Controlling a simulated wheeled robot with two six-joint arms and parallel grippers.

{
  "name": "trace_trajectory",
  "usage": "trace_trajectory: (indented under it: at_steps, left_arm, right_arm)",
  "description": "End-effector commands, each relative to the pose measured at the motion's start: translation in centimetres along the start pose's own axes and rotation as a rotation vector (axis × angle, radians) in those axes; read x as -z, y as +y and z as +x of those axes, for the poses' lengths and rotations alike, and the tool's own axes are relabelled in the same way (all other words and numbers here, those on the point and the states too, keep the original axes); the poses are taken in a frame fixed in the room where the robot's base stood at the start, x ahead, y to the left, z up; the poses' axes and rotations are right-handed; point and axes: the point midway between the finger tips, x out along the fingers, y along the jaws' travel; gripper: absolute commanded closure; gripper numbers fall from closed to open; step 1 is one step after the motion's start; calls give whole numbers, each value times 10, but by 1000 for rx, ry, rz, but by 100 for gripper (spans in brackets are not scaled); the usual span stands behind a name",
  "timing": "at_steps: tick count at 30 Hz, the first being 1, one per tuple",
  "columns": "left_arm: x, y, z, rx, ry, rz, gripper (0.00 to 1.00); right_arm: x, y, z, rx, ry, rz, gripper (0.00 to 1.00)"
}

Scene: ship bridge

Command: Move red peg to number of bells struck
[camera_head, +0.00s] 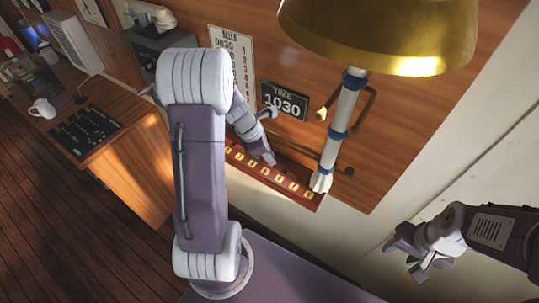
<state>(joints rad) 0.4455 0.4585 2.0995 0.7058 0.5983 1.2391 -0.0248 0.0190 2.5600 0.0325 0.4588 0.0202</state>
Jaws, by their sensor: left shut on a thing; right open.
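A red-brown peg board (307,196) with a row of small pale numbered plates lies along the foot of the wooden wall panel. My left gripper (269,157) is shut at the board, above the middle of the row. It is shut on what seems to be the red peg, which is too small and covered to make out. Which plate it stands over is unclear. A TIME sign (284,101) on the wall reads 1030. A BELLS chart (231,59) is left of it, partly covered by my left arm. My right gripper (425,260) is open and empty at the lower right.
A large brass bell (380,36) hangs at the top, with a white and blue bell rope (341,125) hanging down to the board's right end. A brass bracket (362,103) is on the wall behind it. A wooden console with a white mug (42,108) stands left.

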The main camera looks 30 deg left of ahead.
Motion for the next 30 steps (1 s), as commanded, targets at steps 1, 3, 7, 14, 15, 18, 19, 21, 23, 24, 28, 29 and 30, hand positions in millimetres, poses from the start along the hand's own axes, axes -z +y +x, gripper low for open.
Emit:
trace_trajectory:
  at_steps: [1, 3, 7, 14, 15, 18, 19, 21, 23, 24, 28, 29, 30]
  left_arm:
    - [0, 0, 0, 0, 0, 0, 100]
    - [0, 0, 0, 0, 0, 0, 65]
    - [0, 0, 0, 0, 0, 0, 56]
    - [0, 0, -2, -1, 0, 1, 56]
    - [0, 0, -6, -1, -1, 2, 56]
    - [-1, 1, -24, -5, -1, 2, 56]
    - [-1, 2, -31, -7, -2, 1, 56]
    - [-1, 2, -48, -7, -1, 2, 56]
    - [0, 1, -60, -6, -1, 1, 56]
    - [0, 1, -68, -7, -1, 0, 56]
    - [0, 1, -85, -3, 0, -1, 56]
    - [0, 0, -87, -1, 0, 0, 56]
    - [0, 0, -89, -1, 1, 0, 56]
  right_arm:
    - [0, 0, 0, 0, 0, 0, 53]
    - [0, 0, 0, 0, 0, 0, 53]
    - [0, 0, 0, 0, 0, 0, 53]
    - [0, 0, 0, 0, 0, 0, 53]
    - [0, 0, 0, 0, 0, 0, 53]
    - [0, 0, -2, 0, 0, 0, 53]
    - [0, 0, -2, 0, 0, 0, 53]
    - [0, 0, -2, 0, 0, 0, 53]
    - [0, 0, -1, 0, 0, 0, 53]
    - [0, 0, -1, 0, 0, 0, 53]
    - [0, 0, 0, 0, 0, 0, 53]
    - [0, 0, 0, 0, 0, 0, 53]
    - [0, 0, 0, 0, 0, 0, 53]
